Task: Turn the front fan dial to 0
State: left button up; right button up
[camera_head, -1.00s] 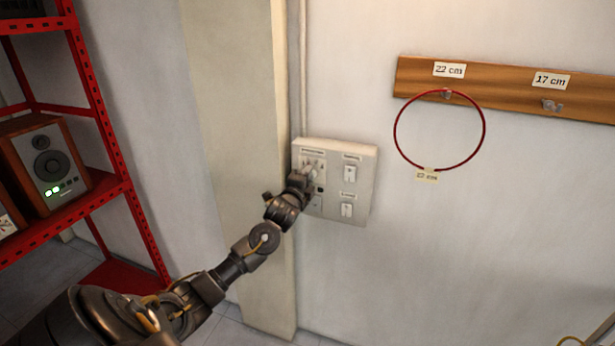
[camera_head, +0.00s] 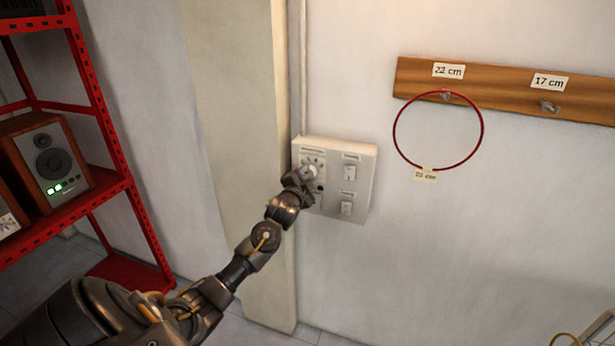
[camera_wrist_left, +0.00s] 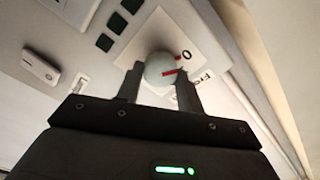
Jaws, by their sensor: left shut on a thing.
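A white control box (camera_head: 364,199) is fixed to the wall. Its upper-left plate carries the front fan dial (camera_head: 309,171), a pale round knob with scale marks around it. In the left wrist view the dial (camera_wrist_left: 157,66) sits between the two fingers of my left gripper (camera_wrist_left: 158,80), which is shut on it. A red line on the knob points roughly toward the red mark by the printed 0 (camera_wrist_left: 187,54); I cannot tell if they line up exactly. In the head view my left gripper (camera_head: 307,178) hides the dial's lower side. My right gripper is out of view.
Two switches (camera_head: 350,172) sit on the box's right half. A red hoop (camera_head: 482,125) hangs from a wooden rail (camera_head: 500,88) to the right. A red shelf (camera_head: 115,185) with a speaker (camera_head: 48,163) stands left. A pale pillar (camera_head: 240,150) is beside the box.

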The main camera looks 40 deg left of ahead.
pick_arm(q)
jog(key=shift+f, duration=0.1)
jog(key=o, duration=1)
jog(key=b+v, duration=0.3)
jog(key=v, duration=0.8)
jog(key=shift+w, duration=0.1)
